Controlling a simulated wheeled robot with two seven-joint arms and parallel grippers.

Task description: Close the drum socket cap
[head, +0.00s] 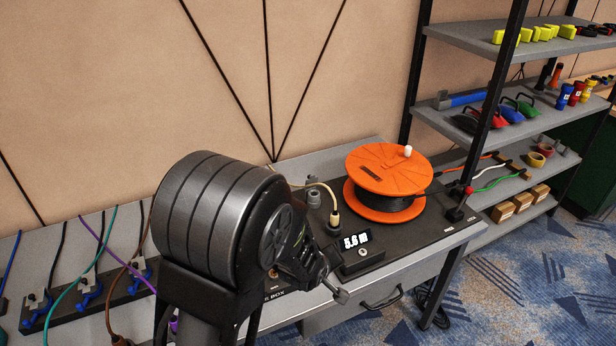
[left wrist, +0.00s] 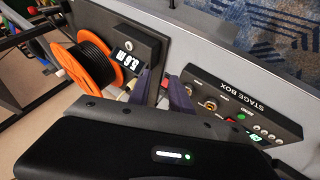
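An orange cable drum (head: 385,168) with a black cable winding stands on the bench's dark panel; it also shows in the left wrist view (left wrist: 75,50). A white knob (head: 407,151) sits on its top flange. I cannot make out the drum's socket or its cap. My left gripper (head: 338,288) is over the bench's front, left of the drum, beside the length display (head: 355,240). Its two dark fingers show apart in the left wrist view (left wrist: 160,95), with nothing visible held between them. My right gripper is in neither view.
A pale cable runs to an upright plug (head: 333,218) beside a grey fitting (head: 313,197). The stage box (left wrist: 240,105) lies beyond my fingers in the left wrist view. Shelves (head: 470,125) with tools stand at right. Coloured cables hang at left.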

